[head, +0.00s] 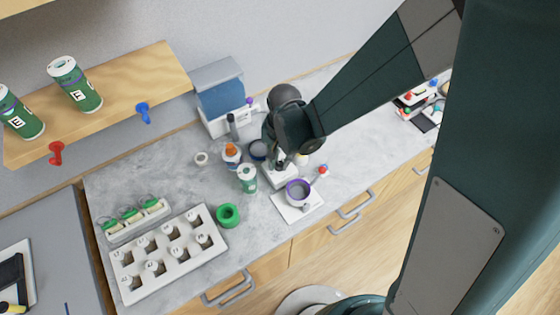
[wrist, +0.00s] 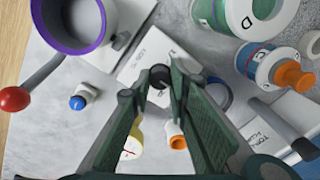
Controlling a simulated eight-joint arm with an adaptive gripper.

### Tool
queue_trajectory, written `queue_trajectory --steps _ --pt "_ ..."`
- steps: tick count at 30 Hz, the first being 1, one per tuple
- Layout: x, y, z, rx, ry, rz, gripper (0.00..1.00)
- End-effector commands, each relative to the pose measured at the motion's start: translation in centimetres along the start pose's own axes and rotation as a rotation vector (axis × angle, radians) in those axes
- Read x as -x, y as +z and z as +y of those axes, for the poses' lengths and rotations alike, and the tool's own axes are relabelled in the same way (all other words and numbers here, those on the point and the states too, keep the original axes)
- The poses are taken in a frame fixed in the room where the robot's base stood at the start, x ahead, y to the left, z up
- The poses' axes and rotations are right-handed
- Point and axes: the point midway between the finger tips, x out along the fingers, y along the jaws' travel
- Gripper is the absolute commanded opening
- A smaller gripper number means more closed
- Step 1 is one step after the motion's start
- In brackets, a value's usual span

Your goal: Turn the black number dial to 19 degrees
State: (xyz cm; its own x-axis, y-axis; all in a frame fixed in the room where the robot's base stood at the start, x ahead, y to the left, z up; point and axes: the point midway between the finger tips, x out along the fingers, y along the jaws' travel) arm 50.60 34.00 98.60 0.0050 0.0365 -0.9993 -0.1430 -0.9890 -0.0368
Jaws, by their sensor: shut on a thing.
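The black number dial (wrist: 159,77) is a small round knob on a white box (wrist: 140,62) in the wrist view. My gripper (wrist: 156,84) is shut on it, one fingertip at each side. Part of the dial is hidden by the fingers, and I cannot read its angle. In the head view my gripper (head: 281,160) points down at the white box (head: 280,177) on the counter, and the arm hides most of the dial there.
A purple-rimmed pot (wrist: 75,22) with a red-knobbed lever (wrist: 15,98) stands close beside the box. A green-white can (head: 247,178) and an orange-capped bottle (head: 231,154) stand near my gripper. A white rack (head: 190,262) and green ring (head: 228,215) lie further left.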

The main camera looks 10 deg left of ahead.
Motion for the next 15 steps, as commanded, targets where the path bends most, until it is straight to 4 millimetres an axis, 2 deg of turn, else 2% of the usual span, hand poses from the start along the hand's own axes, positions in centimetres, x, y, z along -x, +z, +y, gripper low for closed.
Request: queue_trajectory --steps 8,15 --pt "-0.19 -0.03 -0.01 0.091 0.0 -0.003 0.06" --pt "-0.31 -0.07 -0.04 0.258 0.0 -0.009 0.06"
